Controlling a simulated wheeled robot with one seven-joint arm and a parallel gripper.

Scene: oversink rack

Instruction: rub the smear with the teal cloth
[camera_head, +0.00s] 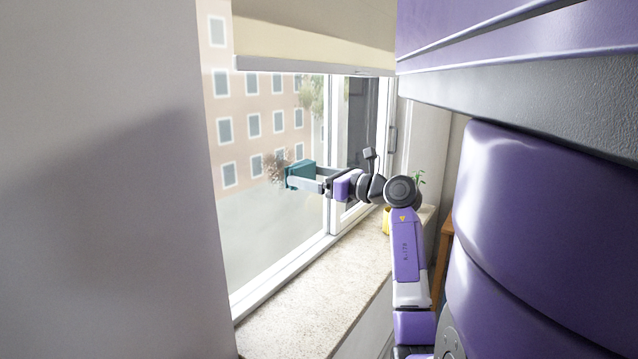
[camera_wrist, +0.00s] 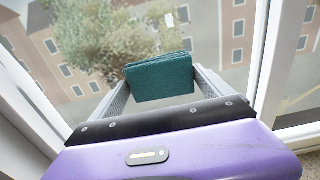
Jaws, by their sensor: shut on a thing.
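The teal cloth (camera_head: 300,171) is a folded, block-like pad held between the fingers of my gripper (camera_head: 305,184), in front of the window pane. In the wrist view the cloth (camera_wrist: 160,78) sits between the two grey fingertips of my gripper (camera_wrist: 161,84), which is shut on it. I cannot tell whether the cloth touches the glass. A brownish, branching patch (camera_head: 274,167) shows just left of the cloth in the head view. I cannot tell whether it is the smear or a plant outside. No other clear smear shows; the glass behind the cloth is hidden.
The window frame's upright (camera_head: 331,150) stands just right of the cloth. A speckled sill (camera_head: 315,305) runs below, with a yellow pot (camera_head: 386,222) and green plant farther along. A pale blind (camera_head: 315,35) hangs above. A grey wall (camera_head: 100,180) bounds the left.

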